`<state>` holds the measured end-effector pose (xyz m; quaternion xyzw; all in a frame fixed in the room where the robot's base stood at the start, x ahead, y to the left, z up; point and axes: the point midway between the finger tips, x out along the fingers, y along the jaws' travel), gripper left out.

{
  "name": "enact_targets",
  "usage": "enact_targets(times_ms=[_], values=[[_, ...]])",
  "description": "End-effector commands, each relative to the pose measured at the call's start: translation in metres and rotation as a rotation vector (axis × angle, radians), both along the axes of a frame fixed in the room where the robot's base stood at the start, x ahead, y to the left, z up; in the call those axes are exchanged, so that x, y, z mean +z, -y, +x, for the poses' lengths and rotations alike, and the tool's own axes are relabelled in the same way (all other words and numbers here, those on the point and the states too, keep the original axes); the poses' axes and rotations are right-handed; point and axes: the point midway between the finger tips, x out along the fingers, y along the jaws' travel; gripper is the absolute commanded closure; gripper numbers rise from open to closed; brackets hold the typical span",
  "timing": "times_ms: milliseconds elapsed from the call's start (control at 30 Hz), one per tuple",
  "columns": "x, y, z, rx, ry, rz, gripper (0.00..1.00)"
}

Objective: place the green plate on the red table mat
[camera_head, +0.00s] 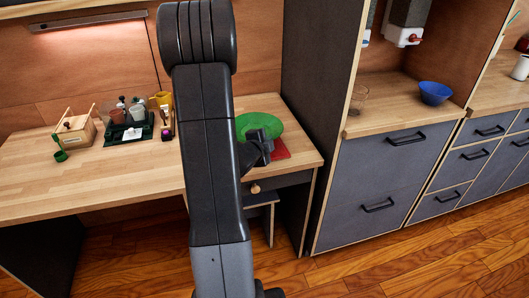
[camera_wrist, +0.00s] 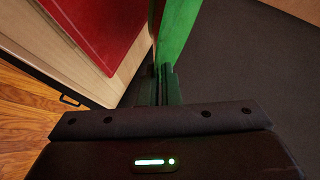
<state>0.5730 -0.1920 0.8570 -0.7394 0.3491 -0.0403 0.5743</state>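The green plate (camera_head: 262,123) is at the right end of the wooden desk, partly hidden behind my arm and gripper. In the wrist view the plate (camera_wrist: 178,32) shows nearly edge-on between my fingers. My gripper (camera_head: 262,150) is at the plate's near rim; in the wrist view its fingers (camera_wrist: 165,82) are closed on that rim. The red table mat (camera_head: 280,152) lies on the desk, showing beyond the plate's near right side. It also shows in the wrist view (camera_wrist: 98,30), with a gap between it and the plate. The plate looks raised above the mat.
A dark tall panel (camera_head: 318,80) stands right of the desk. A wooden box (camera_head: 76,132), a dark tray of cups (camera_head: 126,130) and a yellow mug (camera_head: 160,98) stand on the desk's left part. A blue bowl (camera_head: 434,93) sits on the right counter.

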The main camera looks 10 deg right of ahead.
Motion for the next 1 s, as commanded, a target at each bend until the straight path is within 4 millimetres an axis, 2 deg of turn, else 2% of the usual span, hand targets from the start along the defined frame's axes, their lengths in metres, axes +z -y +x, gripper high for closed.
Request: enact_targets(times_ms=[500,933,1000], values=[[-0.052,0.0,0.0,0.001,0.0,-0.001,1.0],[-0.057,0.0,0.0,0.0,0.005,-0.001,1.0],[-0.056,0.0,0.0,0.0,0.001,0.0,0.83]])
